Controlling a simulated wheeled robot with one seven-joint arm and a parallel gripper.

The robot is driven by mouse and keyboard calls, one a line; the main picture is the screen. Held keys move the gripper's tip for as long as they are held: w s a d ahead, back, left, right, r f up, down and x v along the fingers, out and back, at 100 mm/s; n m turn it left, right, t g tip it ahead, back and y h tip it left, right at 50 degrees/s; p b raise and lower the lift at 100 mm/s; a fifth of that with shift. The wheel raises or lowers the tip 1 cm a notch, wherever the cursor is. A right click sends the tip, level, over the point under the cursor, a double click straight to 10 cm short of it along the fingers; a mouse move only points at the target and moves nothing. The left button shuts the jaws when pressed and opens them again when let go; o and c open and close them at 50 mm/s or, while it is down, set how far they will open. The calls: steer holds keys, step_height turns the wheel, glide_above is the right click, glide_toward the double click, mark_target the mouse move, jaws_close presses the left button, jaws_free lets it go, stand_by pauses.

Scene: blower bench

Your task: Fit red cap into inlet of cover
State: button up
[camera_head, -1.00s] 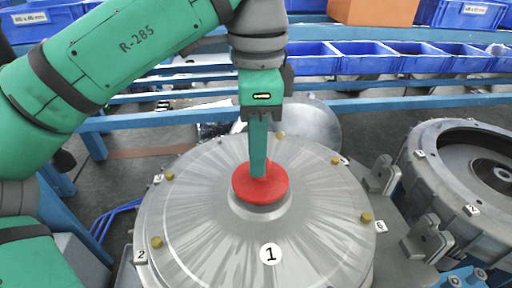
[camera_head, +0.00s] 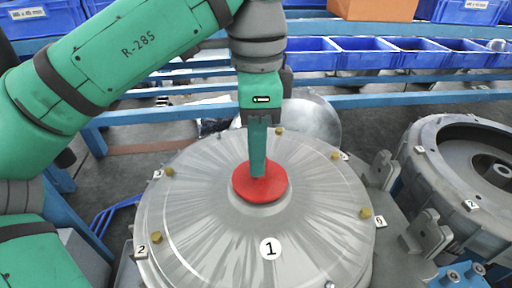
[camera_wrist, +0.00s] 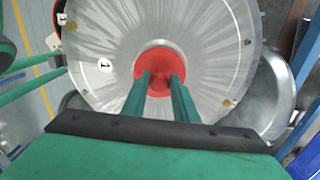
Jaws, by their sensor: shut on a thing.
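The red cap (camera_head: 262,187) sits at the centre of the round grey metal cover (camera_head: 200,215), over its inlet, and appears level. The inlet's rim is almost wholly hidden under the cap in the head view. In the wrist view the cap (camera_wrist: 150,62) lies in the middle of the cover (camera_wrist: 215,40), with a pale ring along its upper left edge. My gripper (camera_head: 258,172) points straight down from above, its green fingers shut on the middle of the cap. The fingertips also show in the wrist view (camera_wrist: 160,80).
An open blower housing (camera_head: 470,170) stands at the right, with metal brackets (camera_head: 382,170) between it and the cover. Brass bolts (camera_head: 366,213) ring the cover's edge. Blue bins (camera_head: 360,54) and rails cross the back.

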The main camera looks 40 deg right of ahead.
steer(key=shift+f, duration=0.4)
stand_by(0.5)
steer(key=o, duration=1.1)
steer(key=shift+o, duration=0.2)
